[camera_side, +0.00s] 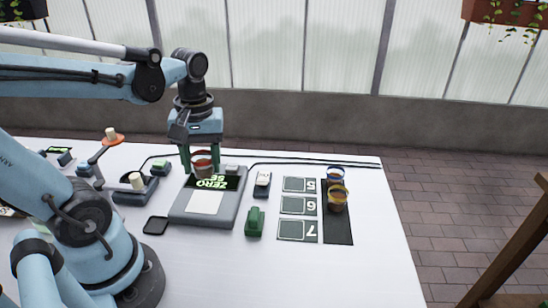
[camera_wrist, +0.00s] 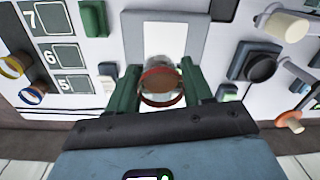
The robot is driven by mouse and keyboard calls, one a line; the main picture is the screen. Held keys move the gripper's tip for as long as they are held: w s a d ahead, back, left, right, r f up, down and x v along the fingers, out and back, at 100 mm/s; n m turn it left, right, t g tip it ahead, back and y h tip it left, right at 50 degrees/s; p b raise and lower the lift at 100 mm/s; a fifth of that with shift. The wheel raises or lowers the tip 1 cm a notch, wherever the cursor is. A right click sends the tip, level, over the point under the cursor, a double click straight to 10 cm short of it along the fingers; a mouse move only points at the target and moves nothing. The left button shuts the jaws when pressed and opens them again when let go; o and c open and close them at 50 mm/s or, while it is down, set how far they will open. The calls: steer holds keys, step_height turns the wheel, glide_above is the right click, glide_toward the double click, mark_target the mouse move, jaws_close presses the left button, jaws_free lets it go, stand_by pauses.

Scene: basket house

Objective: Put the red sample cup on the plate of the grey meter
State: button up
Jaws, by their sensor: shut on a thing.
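My gripper (camera_side: 201,162) has its green fingers shut on the red sample cup (camera_side: 203,165), a clear cup with a red band. The cup is upright and overlaps the display end of the grey meter (camera_side: 177,213) in the side view. The meter's display shows green lettering, partly hidden by the cup. The white square plate (camera_side: 205,203) is bare and lies nearer the side camera than the cup. In the wrist view the red cup (camera_wrist: 163,84) sits between the fingers (camera_wrist: 163,92), with the plate (camera_wrist: 166,40) just above it in the picture. The cup's exact height is unclear.
A blue-banded cup (camera_side: 335,173) and a yellow-banded cup (camera_side: 338,195) stand on a dark strip beside cards marked 5, 6 and 7 (camera_side: 298,229). A green block (camera_side: 254,222) and a small device (camera_side: 262,184) stand right of the meter. Knobbed devices (camera_side: 135,188) stand left.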

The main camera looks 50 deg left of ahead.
steer(key=shift+s+a+f, duration=0.15)
steer(key=shift+s+a, duration=0.25)
steer(key=shift+s, duration=0.05)
steer(key=shift+f+n, duration=0.15)
steer(key=shift+n, duration=0.15)
steer(key=shift+f, duration=3.3)
steer(key=shift+f, duration=0.2)
steer(key=o, duration=1.5)
steer(key=shift+r, duration=4)
